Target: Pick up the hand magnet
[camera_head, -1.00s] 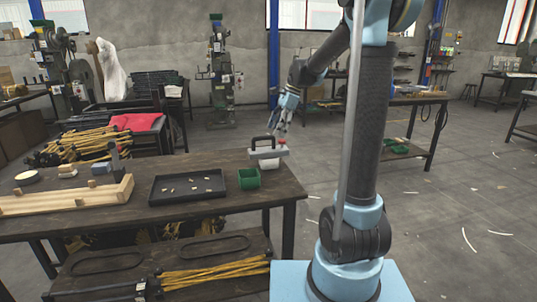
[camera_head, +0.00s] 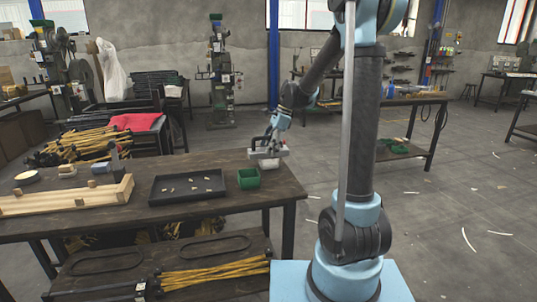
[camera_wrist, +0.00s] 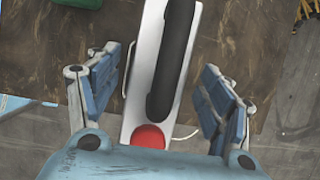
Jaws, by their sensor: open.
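The hand magnet (camera_head: 266,154) is a pale grey bar with a black handle and a red knob. It is at the right end of the dark wooden table, beside the green bin. My gripper (camera_head: 272,137) is just above it and hides part of the handle and the knob. In the wrist view the magnet (camera_wrist: 140,100) runs lengthwise between my open fingers (camera_wrist: 163,92), with its black handle toward the top and the red knob near the palm. The fingers stand on both sides with gaps to the magnet.
A green bin (camera_head: 248,178) and a black tray (camera_head: 153,196) with small pieces stand left of the magnet. The table's right edge is close to the magnet; open floor (camera_head: 470,200) lies right.

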